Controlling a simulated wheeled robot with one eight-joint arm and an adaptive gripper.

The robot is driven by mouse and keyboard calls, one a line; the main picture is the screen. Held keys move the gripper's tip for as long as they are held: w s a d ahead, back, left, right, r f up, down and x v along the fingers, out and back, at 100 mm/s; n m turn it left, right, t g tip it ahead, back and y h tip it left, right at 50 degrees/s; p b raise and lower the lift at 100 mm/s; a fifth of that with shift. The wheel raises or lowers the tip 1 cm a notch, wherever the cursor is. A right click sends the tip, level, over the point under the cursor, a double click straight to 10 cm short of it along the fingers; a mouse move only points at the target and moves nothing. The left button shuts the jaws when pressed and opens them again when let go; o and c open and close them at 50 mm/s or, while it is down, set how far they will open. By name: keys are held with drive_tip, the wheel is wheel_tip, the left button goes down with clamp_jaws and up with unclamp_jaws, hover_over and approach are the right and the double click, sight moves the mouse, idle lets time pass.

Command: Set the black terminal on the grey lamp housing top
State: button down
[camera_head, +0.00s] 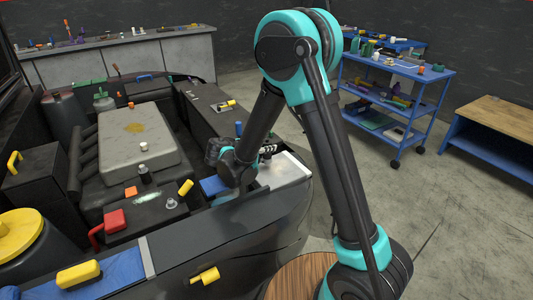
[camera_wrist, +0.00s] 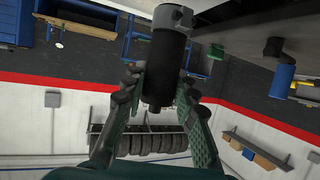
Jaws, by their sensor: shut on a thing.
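My gripper (camera_wrist: 160,100) is shut on the black terminal (camera_wrist: 165,62), a dark cylinder with a light grey end piece in the wrist view. In the head view my gripper (camera_head: 264,152) is above the right corner of the engine bay, and the terminal in it is small and partly hidden by my arm. The pale grey flat top (camera_head: 287,171) beside and below the gripper looks like the lamp housing. My arm covers part of its surroundings. I cannot tell whether the terminal touches it.
A blue pad (camera_head: 213,186) lies left of the pale top. A blue upright piece (camera_head: 239,129) stands behind my gripper. The grey engine cover (camera_head: 130,150) and several loose parts fill the bay at left. A blue cart (camera_head: 395,100) stands at right.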

drive_tip(key=shift+f, duration=1.45)
drive_tip(key=c, duration=1.2)
unclamp_jaws()
